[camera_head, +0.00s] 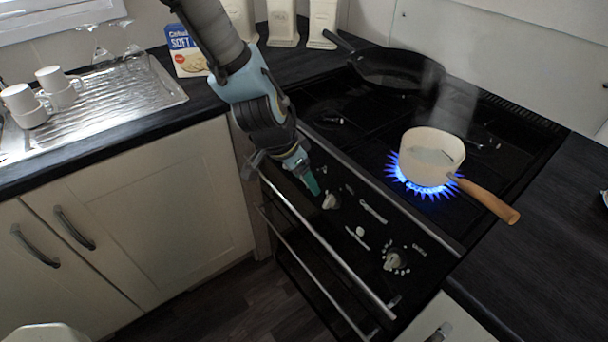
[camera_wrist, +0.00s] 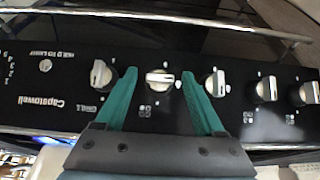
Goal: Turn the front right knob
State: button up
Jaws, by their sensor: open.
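A row of pale knobs runs along the black stove panel. In the wrist view, my open gripper (camera_wrist: 158,74) has one green finger on either side of a knob (camera_wrist: 160,78). This knob's grip lies crosswise, while its neighbours (camera_wrist: 101,75) and (camera_wrist: 217,82) stand more upright. I cannot tell whether the fingers touch it. The small burner icons are too blurred to read. In the head view, my gripper (camera_head: 312,187) is at the panel, left of a visible knob (camera_head: 330,201), and hides the knobs behind it. A blue flame (camera_head: 425,188) burns under the cream saucepan (camera_head: 432,155).
The saucepan's wooden handle (camera_head: 488,200) points toward the front right. A frying pan (camera_head: 397,67) sits at the back of the hob. A metal rail (camera_head: 330,255) runs below the panel. Another knob (camera_head: 394,262) is farther right. Cups (camera_head: 58,86) stand on the drainer.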

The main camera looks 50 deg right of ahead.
grip_shut()
dwell(0.6)
